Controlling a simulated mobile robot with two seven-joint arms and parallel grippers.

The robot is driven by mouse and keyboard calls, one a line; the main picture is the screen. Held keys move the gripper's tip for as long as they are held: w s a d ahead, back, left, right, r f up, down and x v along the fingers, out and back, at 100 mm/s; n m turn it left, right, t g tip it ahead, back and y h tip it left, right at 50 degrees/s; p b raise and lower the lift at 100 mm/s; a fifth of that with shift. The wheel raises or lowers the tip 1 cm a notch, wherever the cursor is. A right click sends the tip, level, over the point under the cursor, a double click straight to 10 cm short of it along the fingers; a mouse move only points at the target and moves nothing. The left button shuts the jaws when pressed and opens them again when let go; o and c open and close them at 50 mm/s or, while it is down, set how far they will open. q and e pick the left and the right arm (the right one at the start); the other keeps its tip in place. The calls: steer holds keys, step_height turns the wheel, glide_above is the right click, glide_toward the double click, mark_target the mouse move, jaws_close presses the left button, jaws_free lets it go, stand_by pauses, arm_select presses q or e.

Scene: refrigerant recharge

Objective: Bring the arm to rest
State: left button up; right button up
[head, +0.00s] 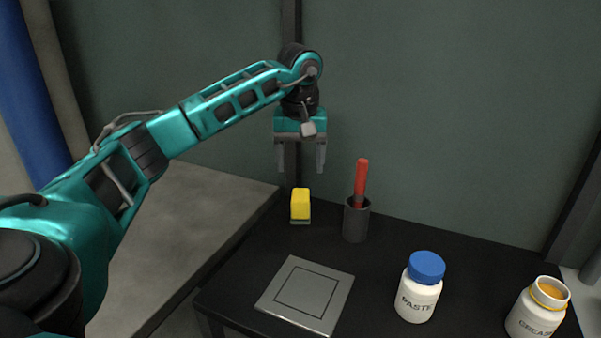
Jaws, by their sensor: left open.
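My left arm (230,105) comes in from the left and reaches over the back of the black table. My left gripper (302,162) points down, open and empty. In the picture it hangs just above a yellow block (300,204) with a grey-green base, apart from it. My right gripper is not in view.
On the black table (232,290) are a dark cup (356,222) holding a red-handled tool (361,182), a grey square plate (306,290), a blue-lidded PASTE jar (418,298) and an open GREASE jar (536,315). A grey surface (180,235) lies left. A green wall stands behind.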

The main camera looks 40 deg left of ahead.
arm_select(q)
steer(key=shift+d+r, duration=0.1)
steer(key=shift+r, duration=0.3)
